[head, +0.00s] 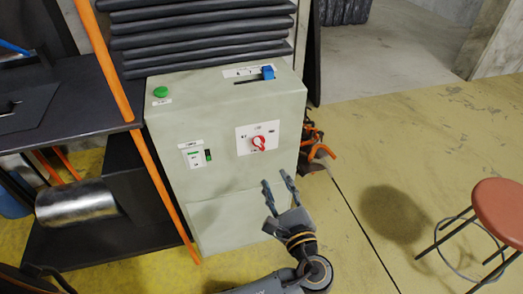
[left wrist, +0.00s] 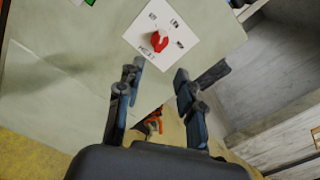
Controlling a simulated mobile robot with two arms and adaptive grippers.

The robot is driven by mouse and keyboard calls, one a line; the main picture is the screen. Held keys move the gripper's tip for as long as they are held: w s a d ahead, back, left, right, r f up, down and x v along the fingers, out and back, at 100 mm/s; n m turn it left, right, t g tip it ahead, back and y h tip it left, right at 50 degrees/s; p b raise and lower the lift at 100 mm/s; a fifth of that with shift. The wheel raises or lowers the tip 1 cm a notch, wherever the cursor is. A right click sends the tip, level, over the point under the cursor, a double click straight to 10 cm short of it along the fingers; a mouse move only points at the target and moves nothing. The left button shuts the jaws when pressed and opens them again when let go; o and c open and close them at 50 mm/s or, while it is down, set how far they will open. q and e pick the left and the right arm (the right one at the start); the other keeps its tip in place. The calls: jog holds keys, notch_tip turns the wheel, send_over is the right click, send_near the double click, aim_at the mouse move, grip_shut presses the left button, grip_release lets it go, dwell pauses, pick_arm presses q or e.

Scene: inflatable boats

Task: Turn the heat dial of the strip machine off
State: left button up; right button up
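The strip machine (head: 215,212) is a pale grey-green cabinet. Its heat dial is a red knob (head: 258,143) on a white plate on the upper right of the front. The dial also shows in the left wrist view (left wrist: 159,41), with marks around it and lettering below. I cannot tell for sure which mark it points at. My left gripper (head: 279,181) is open and empty, in front of the cabinet, below and to the right of the dial. In the left wrist view its fingers (left wrist: 160,76) are apart, short of the dial and not touching it. My right gripper is not in view.
A green button (head: 161,92) and a blue slider (head: 268,72) are on the cabinet top. A small switch (head: 208,155) sits left of the dial. An orange post (head: 165,190) runs along the cabinet's left side. A red stool (head: 500,208) stands right; floor between is clear.

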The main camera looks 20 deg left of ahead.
aim_at(261, 148)
pick_arm(q)
jog(key=b+x, duration=0.1)
jog(key=x, duration=1)
jog(key=shift+w+a, duration=0.2)
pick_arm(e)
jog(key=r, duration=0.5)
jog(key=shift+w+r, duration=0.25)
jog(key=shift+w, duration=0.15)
pick_arm(q)
jog(key=shift+c, duration=0.4)
grip_shut()
